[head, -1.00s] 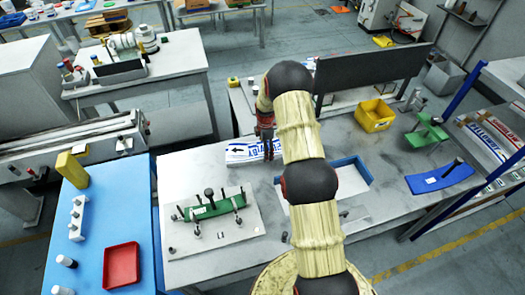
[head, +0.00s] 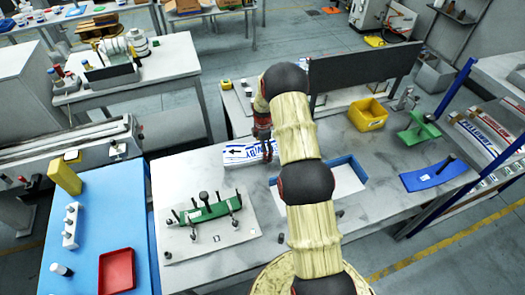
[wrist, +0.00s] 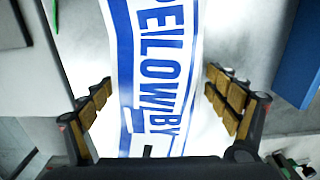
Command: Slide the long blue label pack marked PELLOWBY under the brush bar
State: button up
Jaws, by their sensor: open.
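The long label pack (head: 241,155), white with blue bands and lettering, lies flat on the grey bench in the head view. In the wrist view the pack (wrist: 152,70) runs lengthwise between my fingers, with PELLOWBY in blue, partly cut off. My gripper (wrist: 158,88) is open, one finger on each side of the pack, with gaps between. In the head view my gripper (head: 266,148) is over the pack's right end and partly hides it. A long dark panel (head: 364,70) stands at the back of the bench; I cannot tell whether it is the brush bar.
A blue-edged white tray (head: 345,182) lies right of the pack, partly behind my arm. A green fixture (head: 210,211) on a pale plate stands in front. A yellow bin (head: 367,115), green stand (head: 418,132) and blue curved piece (head: 433,174) occupy the right side.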

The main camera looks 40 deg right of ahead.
jog(key=shift+o, duration=0.3)
notch_tip(320, 180, up, 12)
jog(key=s+a+r+m+t+b, duration=0.2)
jog(key=s+a+r+m+b, duration=0.3)
jog(key=s+a, duration=0.4)
jog(key=s+a+r+m+t+b, duration=0.1)
jog(key=s+a+r+m+b, duration=0.4)
jog(key=s+a, duration=0.4)
jog(key=s+a+r+m+t+b, duration=0.2)
jog(key=s+a+r+m+b, duration=0.2)
jog(key=s+a, duration=0.6)
jog(key=shift+s+r+m+t+b, duration=0.35)
jog(key=shift+s+r+b, duration=0.9)
jog(key=shift+s, duration=2.35)
